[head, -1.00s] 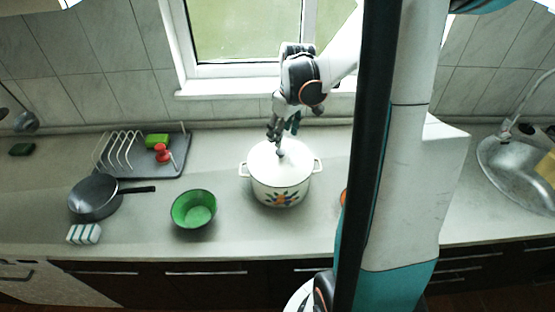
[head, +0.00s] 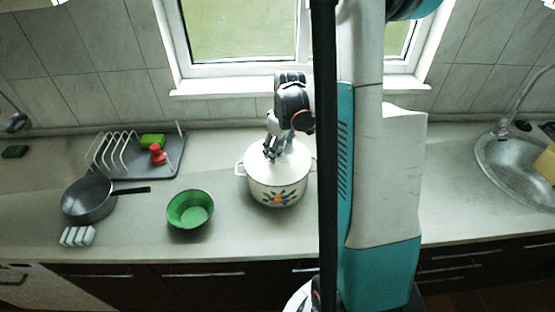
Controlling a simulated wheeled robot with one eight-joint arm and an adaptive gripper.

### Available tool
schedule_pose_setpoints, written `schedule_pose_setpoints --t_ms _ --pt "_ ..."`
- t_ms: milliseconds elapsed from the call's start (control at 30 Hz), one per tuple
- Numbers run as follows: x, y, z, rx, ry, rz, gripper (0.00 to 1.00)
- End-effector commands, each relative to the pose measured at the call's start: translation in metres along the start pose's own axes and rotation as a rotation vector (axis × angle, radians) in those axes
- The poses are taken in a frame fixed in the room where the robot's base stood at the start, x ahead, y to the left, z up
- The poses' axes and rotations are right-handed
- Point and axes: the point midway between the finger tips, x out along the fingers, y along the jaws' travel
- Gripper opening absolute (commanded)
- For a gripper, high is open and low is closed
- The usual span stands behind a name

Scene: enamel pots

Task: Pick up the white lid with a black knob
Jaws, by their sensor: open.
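The white lid (head: 290,165) sits on a white enamel pot (head: 278,195) with a flower pattern, on the counter near the middle. My gripper (head: 271,153) is open and low over the lid's top, its fingers at the place of the black knob. The knob is hidden by the fingers, and I cannot tell whether they touch it. The pot's left handle is visible; my own arm column covers part of its right side.
A green bowl (head: 190,209) stands left of the pot. Farther left are a dark pan (head: 88,200), a striped sponge (head: 77,236) and a dish rack tray (head: 172,165) with a red item (head: 157,153). A sink (head: 515,165) is at the far right. The window wall is behind.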

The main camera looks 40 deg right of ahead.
Motion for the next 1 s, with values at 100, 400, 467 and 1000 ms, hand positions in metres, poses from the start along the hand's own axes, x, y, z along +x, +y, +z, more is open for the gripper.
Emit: schedule_pose_setpoints --t_ms 100,400,467,1000 --pt "0.000 0.000 0.000 0.000 0.000 0.000 0.33" --pt "0.000 0.000 0.000 0.000 0.000 0.000 0.06" --pt "0.000 0.000 0.000 0.000 0.000 0.000 0.06" --pt "-0.061 0.000 -0.009 0.000 0.000 0.000 0.06"
